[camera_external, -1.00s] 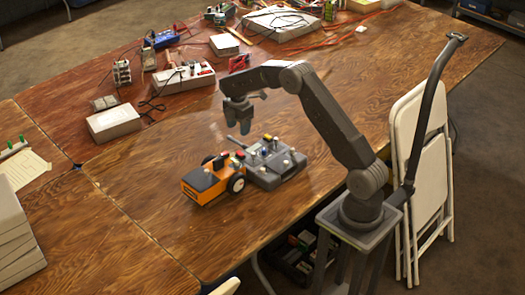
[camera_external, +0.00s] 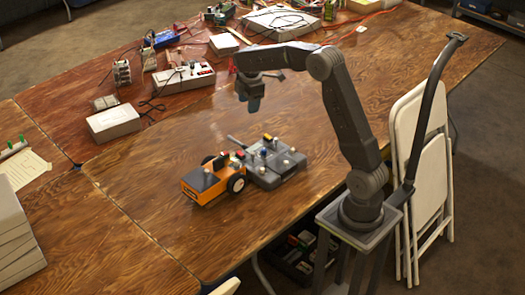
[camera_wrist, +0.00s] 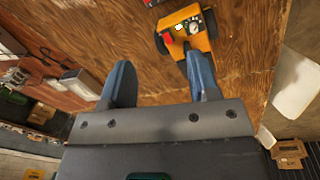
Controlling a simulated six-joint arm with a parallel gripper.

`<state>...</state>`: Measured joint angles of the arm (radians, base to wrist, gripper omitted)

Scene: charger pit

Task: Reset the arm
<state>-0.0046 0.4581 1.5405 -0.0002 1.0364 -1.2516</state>
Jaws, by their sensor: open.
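My gripper (camera_external: 251,102) is raised well above the wooden table, pointing down, over the area behind the grey charger block. In the wrist view its two blue fingers (camera_wrist: 160,85) stand wide apart with nothing between them. An orange wheeled robot car (camera_external: 207,183) stands on the table, and it also shows in the wrist view (camera_wrist: 188,32) beyond the right finger. The grey charger block (camera_external: 277,166), with knobs and coloured parts on top, sits right beside the car. My gripper touches neither of them.
White boxes (camera_external: 113,122), a power supply (camera_external: 184,78) and cables crowd the back of the table. Grey stacked slabs (camera_external: 14,240) stand at the left edge. White folding chairs (camera_external: 420,180) lean at the right. The table front is clear.

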